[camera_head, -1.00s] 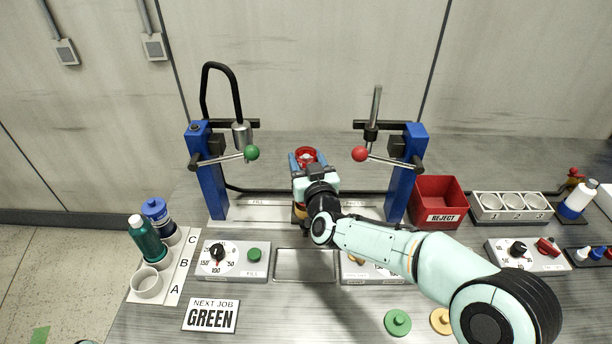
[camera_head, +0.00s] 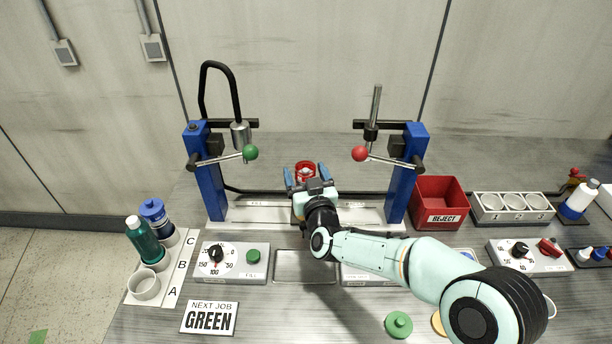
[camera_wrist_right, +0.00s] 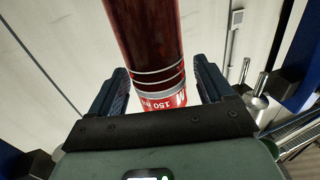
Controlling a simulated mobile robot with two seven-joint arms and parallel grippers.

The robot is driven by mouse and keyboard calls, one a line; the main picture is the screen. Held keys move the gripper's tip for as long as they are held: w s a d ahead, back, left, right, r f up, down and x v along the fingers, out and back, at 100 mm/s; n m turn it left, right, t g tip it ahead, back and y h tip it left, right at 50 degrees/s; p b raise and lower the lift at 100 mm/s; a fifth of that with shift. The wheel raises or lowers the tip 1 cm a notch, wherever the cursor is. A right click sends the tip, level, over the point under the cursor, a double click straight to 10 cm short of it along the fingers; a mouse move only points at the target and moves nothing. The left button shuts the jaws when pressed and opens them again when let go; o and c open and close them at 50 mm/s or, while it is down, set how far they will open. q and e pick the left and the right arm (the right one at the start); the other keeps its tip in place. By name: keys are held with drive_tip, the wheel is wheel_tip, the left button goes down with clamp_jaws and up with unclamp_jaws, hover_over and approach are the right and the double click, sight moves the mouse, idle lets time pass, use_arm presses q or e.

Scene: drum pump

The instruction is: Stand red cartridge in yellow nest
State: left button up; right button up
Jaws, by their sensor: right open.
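The red cartridge (camera_head: 305,171) stands upright between the two blue posts, its red top showing just beyond my right gripper. My right gripper (camera_head: 306,175) is open, with one finger on each side of the cartridge in the head view. The wrist view shows the dark red cartridge body (camera_wrist_right: 148,45) with its red-and-white "150" label in front of the open jaws (camera_wrist_right: 160,85), with gaps at both fingers. The cartridge's foot and the yellow nest are hidden behind my right gripper and arm in the head view. My left gripper is out of view.
The left post (camera_head: 207,175) has a green-knobbed lever, the right post (camera_head: 403,175) a red-knobbed one. A red reject bin (camera_head: 440,215) and a numbered rack (camera_head: 510,219) stand right. Green and blue bottles stand left. A "NEXT JOB GREEN" sign (camera_head: 209,317) lies in front.

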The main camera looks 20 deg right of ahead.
drive_tip(key=shift+r, duration=0.15)
drive_tip(key=shift+s, duration=0.3)
drive_tip(key=s+b, duration=0.1)
drive_tip(key=s, duration=1)
drive_tip(key=shift+s, duration=0.2)
drive_tip(key=shift+a, duration=0.1)
